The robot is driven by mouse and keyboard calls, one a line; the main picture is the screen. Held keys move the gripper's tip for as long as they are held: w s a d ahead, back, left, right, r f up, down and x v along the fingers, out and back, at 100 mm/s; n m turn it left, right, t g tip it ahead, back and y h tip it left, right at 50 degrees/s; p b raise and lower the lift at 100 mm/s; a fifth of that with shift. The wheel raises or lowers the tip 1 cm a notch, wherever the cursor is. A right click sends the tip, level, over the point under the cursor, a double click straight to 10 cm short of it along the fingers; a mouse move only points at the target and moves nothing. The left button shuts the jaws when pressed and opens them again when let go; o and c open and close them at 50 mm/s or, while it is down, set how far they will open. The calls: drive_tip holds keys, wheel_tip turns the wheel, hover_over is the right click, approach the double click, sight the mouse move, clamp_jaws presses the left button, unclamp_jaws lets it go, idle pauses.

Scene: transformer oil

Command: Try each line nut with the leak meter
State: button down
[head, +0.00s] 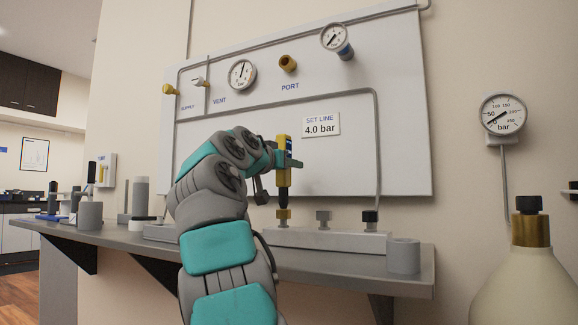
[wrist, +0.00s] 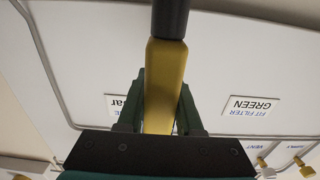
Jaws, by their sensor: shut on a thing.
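My gripper (head: 291,160) is shut on the yellow leak meter (head: 281,150), with its dark probe pointing down in the head view. The probe's tip is right at or just above the brass-coloured line nut (head: 283,214); I cannot tell whether they touch.
The white wall panel (head: 400,130) behind carries gauges, valves, a brass port (head: 288,64) and a "SET LINE 4.0 bar" label (head: 321,124). A grey cup (head: 403,256) stands at the shelf's right end. A large cream bottle (head: 525,285) is at the front right.

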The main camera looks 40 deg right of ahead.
sight(289, 136)
drive_tip(key=shift+r+p, duration=3.4)
drive_tip(key=shift+r, duration=0.05)
drive_tip(key=shift+r, duration=0.15)
drive_tip(key=shift+r+p, duration=2.4)
drive_tip(key=shift+p, duration=0.05)
drive_tip(key=shift+a+f, duration=0.1)
